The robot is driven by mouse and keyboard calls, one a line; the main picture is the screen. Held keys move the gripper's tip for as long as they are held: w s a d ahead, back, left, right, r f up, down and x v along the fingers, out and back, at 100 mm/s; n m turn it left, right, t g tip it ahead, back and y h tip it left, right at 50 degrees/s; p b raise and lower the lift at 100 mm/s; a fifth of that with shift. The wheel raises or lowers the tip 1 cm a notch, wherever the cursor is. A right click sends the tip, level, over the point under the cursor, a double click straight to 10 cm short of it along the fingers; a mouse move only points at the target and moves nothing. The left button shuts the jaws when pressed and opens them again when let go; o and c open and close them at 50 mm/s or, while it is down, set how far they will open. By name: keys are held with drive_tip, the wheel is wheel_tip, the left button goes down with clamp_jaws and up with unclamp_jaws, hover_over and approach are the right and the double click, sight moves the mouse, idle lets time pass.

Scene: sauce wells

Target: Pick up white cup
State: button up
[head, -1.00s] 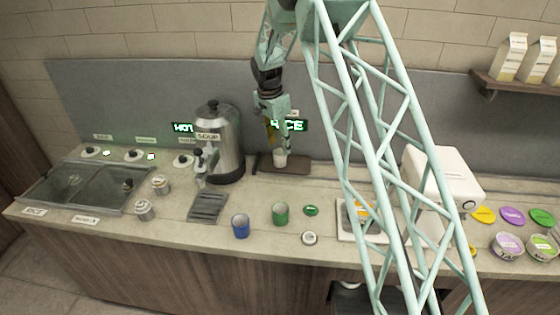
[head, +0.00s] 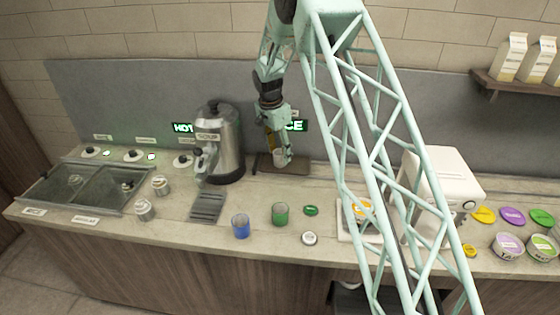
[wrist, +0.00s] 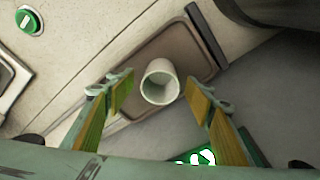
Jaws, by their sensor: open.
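The white cup (head: 279,157) stands on a brown tray (head: 300,169) against the back panel. In the wrist view the cup (wrist: 160,68) is seen from above, with its open mouth towards the camera. My gripper (wrist: 160,92) is open, with one yellow-padded finger on each side of the cup and a visible gap at both sides. In the head view my gripper (head: 279,150) is at the cup and partly hides it. I cannot tell exactly how deep the fingertips reach along the cup.
A steel soup urn (head: 222,145) stands close left of the tray. Blue (head: 240,227) and green (head: 279,214) cups stand nearer the counter's front. A white machine (head: 442,190) is to the right. The counter between the tray and the green cup is clear.

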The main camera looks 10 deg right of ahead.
drive_tip(key=shift+w+d+f, duration=0.1)
drive_tip(key=shift+f, duration=0.7)
drive_tip(key=shift+w+d+f, duration=0.1)
drive_tip(key=shift+f, duration=0.7)
drive_tip(key=c, duration=1)
